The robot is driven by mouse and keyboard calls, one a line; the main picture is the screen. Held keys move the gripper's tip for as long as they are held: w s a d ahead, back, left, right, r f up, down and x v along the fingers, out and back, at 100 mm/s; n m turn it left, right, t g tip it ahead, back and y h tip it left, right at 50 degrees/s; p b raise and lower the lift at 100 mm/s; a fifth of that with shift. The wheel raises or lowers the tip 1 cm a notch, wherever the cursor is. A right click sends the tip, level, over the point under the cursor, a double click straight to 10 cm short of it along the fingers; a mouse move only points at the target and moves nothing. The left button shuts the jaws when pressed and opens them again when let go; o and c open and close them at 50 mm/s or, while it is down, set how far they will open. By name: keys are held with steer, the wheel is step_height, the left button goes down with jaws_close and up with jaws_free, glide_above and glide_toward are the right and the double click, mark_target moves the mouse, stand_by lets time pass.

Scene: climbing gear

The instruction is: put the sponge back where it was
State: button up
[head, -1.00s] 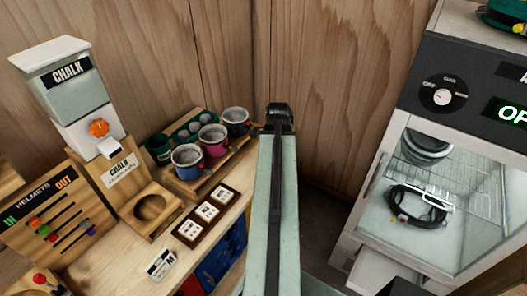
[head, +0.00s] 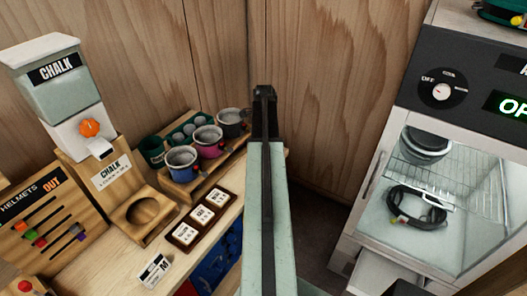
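I see no sponge in the head view. My own pale green arm link rises from the bottom middle to a dark end. My gripper does not show, so I cannot see its fingers or whether it holds anything. The arm covers part of the wall and the bench's right end.
At left, a wooden bench (head: 84,262) carries a chalk dispenser (head: 57,92), a helmet board (head: 40,222), several cups in a wooden rack (head: 186,196) and a dark label tray (head: 204,220).

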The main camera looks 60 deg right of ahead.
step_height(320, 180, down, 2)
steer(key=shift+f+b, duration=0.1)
steer(key=shift+b, duration=0.2)
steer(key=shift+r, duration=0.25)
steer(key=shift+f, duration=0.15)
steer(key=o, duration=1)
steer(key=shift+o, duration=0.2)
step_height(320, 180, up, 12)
steer(key=p, duration=1.2)
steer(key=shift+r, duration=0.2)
